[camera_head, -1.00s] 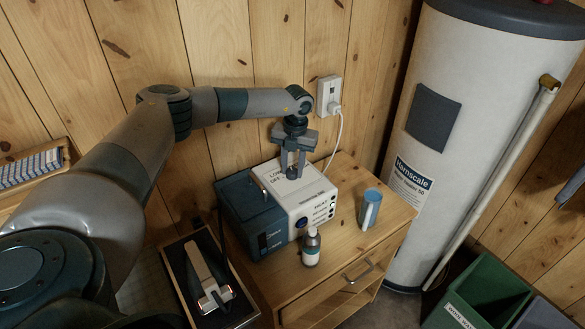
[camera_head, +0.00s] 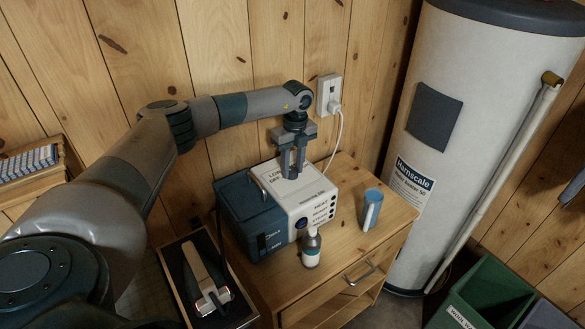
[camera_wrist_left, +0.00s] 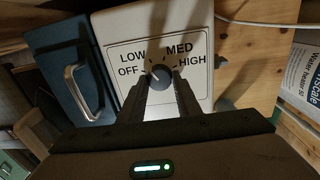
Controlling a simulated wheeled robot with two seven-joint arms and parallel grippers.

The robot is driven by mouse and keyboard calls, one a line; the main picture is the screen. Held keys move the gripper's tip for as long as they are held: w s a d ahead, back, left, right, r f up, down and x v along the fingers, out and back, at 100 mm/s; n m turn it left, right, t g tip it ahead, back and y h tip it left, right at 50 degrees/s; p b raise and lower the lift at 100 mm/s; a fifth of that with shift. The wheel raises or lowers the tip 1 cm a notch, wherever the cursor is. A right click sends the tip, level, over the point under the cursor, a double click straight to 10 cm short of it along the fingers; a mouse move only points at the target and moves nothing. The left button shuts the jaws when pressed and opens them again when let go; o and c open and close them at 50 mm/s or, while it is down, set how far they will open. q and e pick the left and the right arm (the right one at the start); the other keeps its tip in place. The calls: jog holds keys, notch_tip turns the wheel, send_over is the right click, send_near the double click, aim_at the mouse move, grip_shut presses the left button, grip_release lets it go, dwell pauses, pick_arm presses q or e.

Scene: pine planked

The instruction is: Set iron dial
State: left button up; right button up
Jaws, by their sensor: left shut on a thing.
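The iron station is a box with a dark blue part (camera_head: 255,217) and a white part (camera_head: 318,190) on a small wooden cabinet. The dark round dial (camera_wrist_left: 160,76) is on the white top panel, ringed by OFF, LOW, MED and HIGH labels. My left gripper (camera_head: 292,172) comes down from above and is shut on the dial, a finger on each side in the left wrist view (camera_wrist_left: 160,84). A pale mark on the dial's left side seems to face OFF or LOW; the fingers partly hide it. The iron (camera_head: 205,275) lies in a dark tray to the left. My right gripper is out of view.
A small bottle (camera_head: 311,248) stands in front of the station, and a blue cup (camera_head: 370,210) to its right. A wall socket (camera_head: 328,95) with a white cord is behind.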

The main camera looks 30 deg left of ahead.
pick_arm(q)
jog(key=n, duration=0.3)
jog(key=shift+n, duration=0.4)
jog(key=shift+w+a+r+n, duration=0.1)
jog(key=shift+n, duration=1.6)
jog(key=o, duration=1.1)
jog(key=shift+c, duration=0.2)
